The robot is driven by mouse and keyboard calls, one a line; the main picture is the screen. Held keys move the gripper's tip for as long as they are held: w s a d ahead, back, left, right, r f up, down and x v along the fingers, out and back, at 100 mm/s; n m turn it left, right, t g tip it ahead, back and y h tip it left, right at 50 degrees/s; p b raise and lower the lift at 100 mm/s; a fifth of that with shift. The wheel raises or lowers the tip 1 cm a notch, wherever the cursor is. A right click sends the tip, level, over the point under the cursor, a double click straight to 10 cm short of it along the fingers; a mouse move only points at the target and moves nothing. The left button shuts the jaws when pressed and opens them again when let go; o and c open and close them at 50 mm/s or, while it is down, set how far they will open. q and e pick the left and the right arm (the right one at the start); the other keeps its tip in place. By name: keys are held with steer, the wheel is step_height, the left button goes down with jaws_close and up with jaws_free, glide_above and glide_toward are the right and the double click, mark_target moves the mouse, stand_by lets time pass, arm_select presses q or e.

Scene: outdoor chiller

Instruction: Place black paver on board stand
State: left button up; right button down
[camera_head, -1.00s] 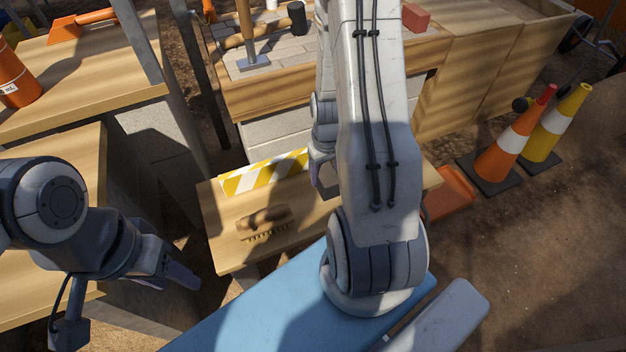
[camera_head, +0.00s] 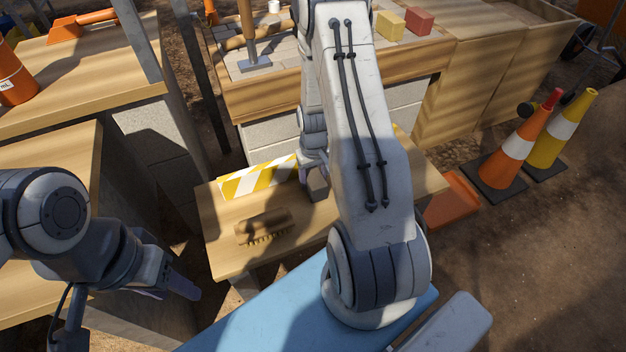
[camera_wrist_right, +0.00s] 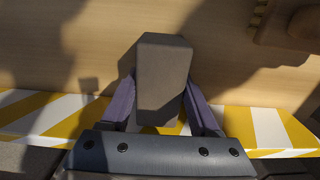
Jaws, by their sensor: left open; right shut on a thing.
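The black paver (camera_wrist_right: 161,80) is a dark block held between the two fingers of my right gripper (camera_wrist_right: 163,105) in the right wrist view. In the head view my right gripper (camera_head: 316,180) is over the wooden board stand (camera_head: 225,245), near its yellow-and-white striped strip (camera_head: 258,181), partly hidden by my own arm. I cannot tell whether the paver touches the board. My left gripper (camera_head: 170,290) is open and empty at the lower left, apart from the stand.
A wooden brush (camera_head: 264,224) lies on the stand's left part. Behind stands a wooden-framed bed of pavers with a yellow block (camera_head: 390,25) and a red block (camera_head: 419,21). Orange (camera_head: 515,148) and yellow (camera_head: 562,128) cones stand at right. Open ground lies at lower right.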

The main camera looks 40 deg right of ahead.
mark_target(313, 176)
steer(key=shift+f, duration=0.1)
steer(key=shift+c, duration=0.6)
jaws_free()
step_height(313, 176, up, 12)
steer(key=p, duration=0.4)
steer(key=s+a+r+n, duration=0.1)
steer(key=a+r+n, duration=0.1)
steer(key=a+r, duration=0.45)
steer(key=s+a+r+n, duration=0.1)
steer(key=a+r+n, duration=0.15)
steer(key=a, duration=0.75)
steer(key=s+a+r+n, duration=0.2)
steer(key=s+a+r, duration=0.2)
steer(key=s+a, duration=0.2)
steer(key=s+a+r+n+y, duration=0.1)
steer(key=s+a+r+n, duration=0.2)
steer(key=s+a, duration=0.3)
steer(key=s+r, duration=0.1)
steer(key=s, duration=0.4)
steer(key=shift+r, duration=0.2)
